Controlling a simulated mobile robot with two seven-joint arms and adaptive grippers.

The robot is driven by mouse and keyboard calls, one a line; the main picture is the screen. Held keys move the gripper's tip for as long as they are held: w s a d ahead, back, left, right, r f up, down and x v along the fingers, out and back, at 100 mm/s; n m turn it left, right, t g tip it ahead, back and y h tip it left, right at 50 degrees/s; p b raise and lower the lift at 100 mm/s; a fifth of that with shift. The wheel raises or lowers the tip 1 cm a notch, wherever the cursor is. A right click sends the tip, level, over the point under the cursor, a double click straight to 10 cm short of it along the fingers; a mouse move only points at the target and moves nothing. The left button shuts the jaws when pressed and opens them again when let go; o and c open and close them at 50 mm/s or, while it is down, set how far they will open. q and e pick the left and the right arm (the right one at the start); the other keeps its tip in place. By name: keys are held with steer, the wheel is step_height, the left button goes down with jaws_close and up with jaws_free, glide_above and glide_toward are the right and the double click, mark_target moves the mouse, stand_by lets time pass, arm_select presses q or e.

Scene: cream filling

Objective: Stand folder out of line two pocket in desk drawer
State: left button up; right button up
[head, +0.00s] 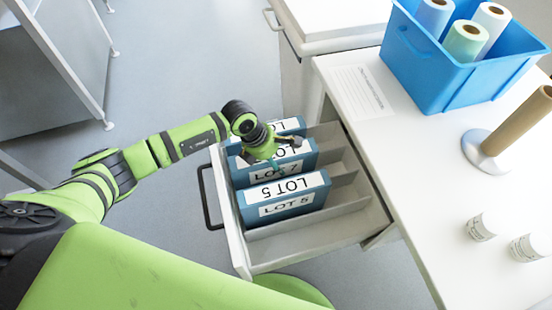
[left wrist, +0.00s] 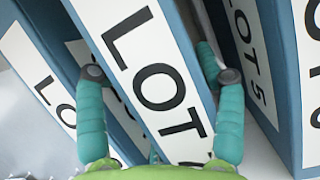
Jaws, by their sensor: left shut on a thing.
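The open desk drawer (head: 239,240) holds blue folders standing in its pockets. My left gripper (head: 274,157) is shut on the LOT 7 folder (head: 304,163), the middle one. In the left wrist view the fingers (left wrist: 161,74) press on both sides of the folder's white spine label (left wrist: 150,60). The folder sits among the others; I cannot tell whether it is raised. The LOT 5 folder (head: 290,200) stands nearest in the head view; it also shows in the left wrist view (left wrist: 286,60). A third LOT folder (head: 291,126) stands behind, its number hidden. My right gripper is not in view.
A printed sheet (head: 358,92) lies on the white desk (head: 415,160); its text is too small to read. The drawer's nearest pocket (head: 308,223) looks empty.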

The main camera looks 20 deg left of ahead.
arm_select(q)
steer(key=shift+f, duration=0.65)
steer(key=o, duration=1.7)
steer(key=v, duration=1.2)
